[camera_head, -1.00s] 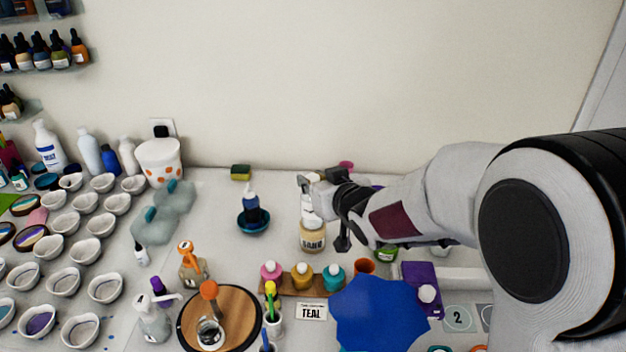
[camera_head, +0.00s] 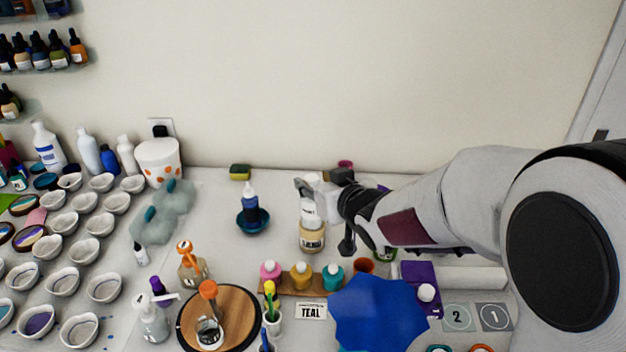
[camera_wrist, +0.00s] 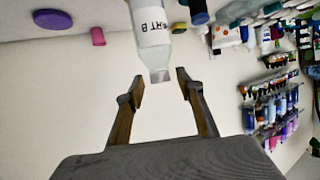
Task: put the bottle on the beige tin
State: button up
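The white bottle (camera_head: 308,213) stands upright, apparently on the beige tin (camera_head: 312,240), whose label reads SAND. Whether its base sits fully on the lid is hard to tell. My gripper (camera_head: 312,188) is at the bottle's top in the head view. In the upside-down wrist view, the bottle (camera_wrist: 153,30) has a PART B label, and its pale neck end points toward my gripper (camera_wrist: 160,88). The two fingers are spread, with visible gaps to the bottle on both sides. The tin is out of the wrist view.
A blue dropper bottle in a teal bowl (camera_head: 254,222) stands to the left. Pink, yellow and teal bottles sit on a wooden rack (camera_head: 300,288) in front. A pink cup (camera_head: 345,166) is behind my gripper. Clear table lies between the bowl and the tin.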

jog(key=v, duration=0.9)
jog(key=shift+s+d, duration=0.2)
jog(key=shift+s, duration=0.1)
jog(key=shift+r, duration=0.15)
dwell(0.5)
jog(key=s+d+m+g+h, duration=0.1)
jog(key=s+d+m+h, duration=0.15)
jog(key=s+d, duration=0.35)
jog(key=s+d+m+g+h, duration=0.15)
jog(key=s+d+h, duration=0.25)
jog(key=d, duration=0.5)
jog(key=s+d+f+m+g, duration=0.1)
jog(key=s+f+g, duration=0.2)
jog(key=s, duration=1.4)
jog(key=shift+s+d+g, duration=0.2)
jog(key=shift+s+g, duration=0.15)
jog(key=shift+g, duration=0.1)
